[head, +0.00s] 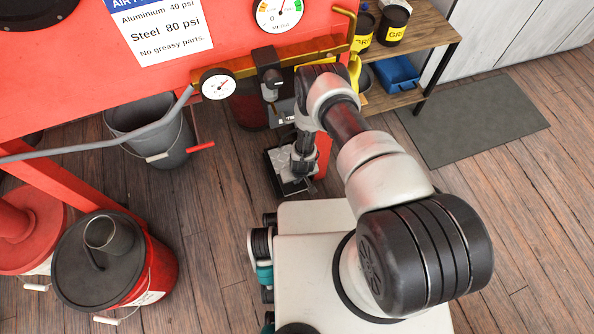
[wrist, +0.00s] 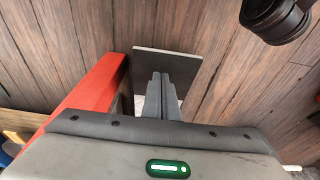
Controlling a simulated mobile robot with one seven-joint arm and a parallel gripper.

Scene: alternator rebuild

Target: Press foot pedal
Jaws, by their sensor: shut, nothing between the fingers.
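The foot pedal (head: 290,186) is a dark plate with a lighter patch, low by the floor beneath the red cabinet's front edge. In the wrist view its flat plate (wrist: 185,63) shows just beyond my fingers. My gripper (head: 298,172) points down over the pedal in the head view. In the wrist view its two fingers (wrist: 160,88) are together with nothing between them, and they overlap the plate. I cannot tell whether the fingertips touch it. The arm and gripper hide part of the pedal in the head view.
A red upright (wrist: 90,92) stands close left of my fingers in the wrist view. A grey bucket (head: 150,130), a red bucket with a dark lid (head: 105,262) and a grey floor mat (head: 480,120) stand around. Wooden floor between them is clear.

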